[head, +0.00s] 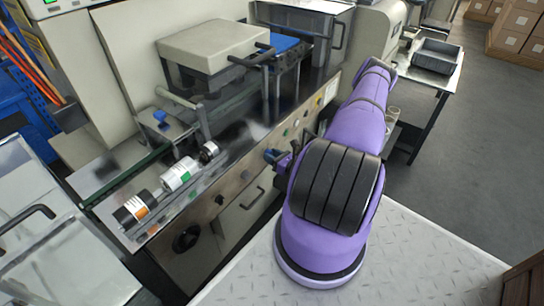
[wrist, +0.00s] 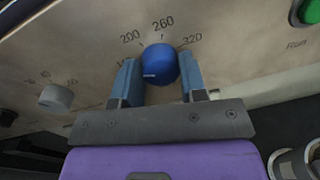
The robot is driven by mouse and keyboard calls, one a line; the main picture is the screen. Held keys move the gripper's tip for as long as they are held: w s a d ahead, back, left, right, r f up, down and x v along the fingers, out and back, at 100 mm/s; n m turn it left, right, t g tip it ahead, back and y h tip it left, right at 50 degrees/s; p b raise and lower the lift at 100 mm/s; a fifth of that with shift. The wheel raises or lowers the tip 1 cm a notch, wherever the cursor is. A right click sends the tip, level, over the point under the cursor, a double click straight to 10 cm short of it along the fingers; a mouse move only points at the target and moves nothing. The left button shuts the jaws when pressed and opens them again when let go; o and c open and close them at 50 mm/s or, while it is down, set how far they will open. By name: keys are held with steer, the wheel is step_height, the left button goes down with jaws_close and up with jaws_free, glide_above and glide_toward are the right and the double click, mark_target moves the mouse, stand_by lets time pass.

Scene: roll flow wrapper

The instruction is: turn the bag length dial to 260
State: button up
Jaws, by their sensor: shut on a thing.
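The bag length dial (wrist: 160,62) is a round blue knob on the metal front panel, seen in the wrist view. The numbers 200, 260 and 320 are printed in an arc above it; 260 is at the top. A lower number on the left is mostly hidden by a finger. A short pale mark shows on the lower left of the knob; I cannot tell which number it indicates. My gripper (wrist: 161,75) has its two blue fingers on either side of the knob, shut on it. In the head view my gripper (head: 276,155) is at the machine's front panel, the dial hidden.
A grey knob (wrist: 56,98) with its own scale is left of the dial. A green button (wrist: 309,11) marked Run is at the upper right. Film rollers (head: 178,174) lie above the panel. A side table with a grey tray (head: 437,56) stands to the right.

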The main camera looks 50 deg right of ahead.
steer(key=m, duration=0.9)
steer(key=m+y, duration=0.1)
steer(key=m, duration=0.8)
steer(key=shift+d+g, duration=0.15)
steer(key=shift+g, duration=0.25)
stand_by(0.4)
steer(key=o, duration=0.9)
steer(key=s, duration=0.7)
steer(key=s+d, duration=0.1)
steer(key=s, duration=0.2)
steer(key=shift+s+r, duration=0.3)
steer(key=shift+s, duration=0.1)
